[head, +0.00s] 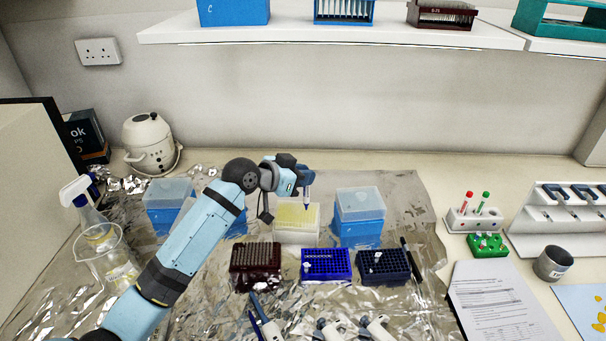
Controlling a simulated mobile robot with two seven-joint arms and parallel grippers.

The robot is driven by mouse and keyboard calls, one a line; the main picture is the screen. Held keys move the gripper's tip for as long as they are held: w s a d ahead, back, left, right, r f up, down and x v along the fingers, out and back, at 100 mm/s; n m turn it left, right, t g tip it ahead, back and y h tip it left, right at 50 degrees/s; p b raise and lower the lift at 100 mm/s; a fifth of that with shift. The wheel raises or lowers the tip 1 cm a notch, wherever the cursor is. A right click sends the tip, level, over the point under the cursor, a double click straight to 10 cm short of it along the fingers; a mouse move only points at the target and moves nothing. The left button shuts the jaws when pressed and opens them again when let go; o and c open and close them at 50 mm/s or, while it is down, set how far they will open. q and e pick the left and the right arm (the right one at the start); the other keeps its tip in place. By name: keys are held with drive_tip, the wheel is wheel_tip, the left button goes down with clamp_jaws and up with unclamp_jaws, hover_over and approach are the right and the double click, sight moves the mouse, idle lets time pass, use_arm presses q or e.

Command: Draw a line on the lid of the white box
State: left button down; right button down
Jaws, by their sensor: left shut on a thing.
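The white box (291,238) stands on the foil in the middle of the bench, between blue boxes. Its top looks pale yellow; whether this is a separate lid is too small to tell. My left gripper (306,180) is above the box's right rear part. It is shut on a slim blue-and-white pen (307,198), held upright with its tip down. The tip is over or close to the right part of the box's top; I cannot tell whether it touches. My right gripper is not in view.
Blue boxes with clear lids (360,203) flank the white box. Maroon (256,257), blue (326,264) and navy racks (383,266) stand in front. A dark pen (411,258) lies right of them. Pipettes lie at the front edge. A glass beaker (108,262) stands left.

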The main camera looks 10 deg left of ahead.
use_arm(q)
drive_tip(key=shift+f, duration=0.9)
idle(1.3)
drive_tip(key=shift+w+d+p, duration=0.1)
drive_tip(key=shift+d+p, duration=0.7)
idle(1.8)
drive_tip(key=shift+s, duration=0.2)
idle(0.5)
drive_tip(key=shift+a+p, duration=0.6)
drive_tip(key=shift+p, duration=0.1)
idle(1.8)
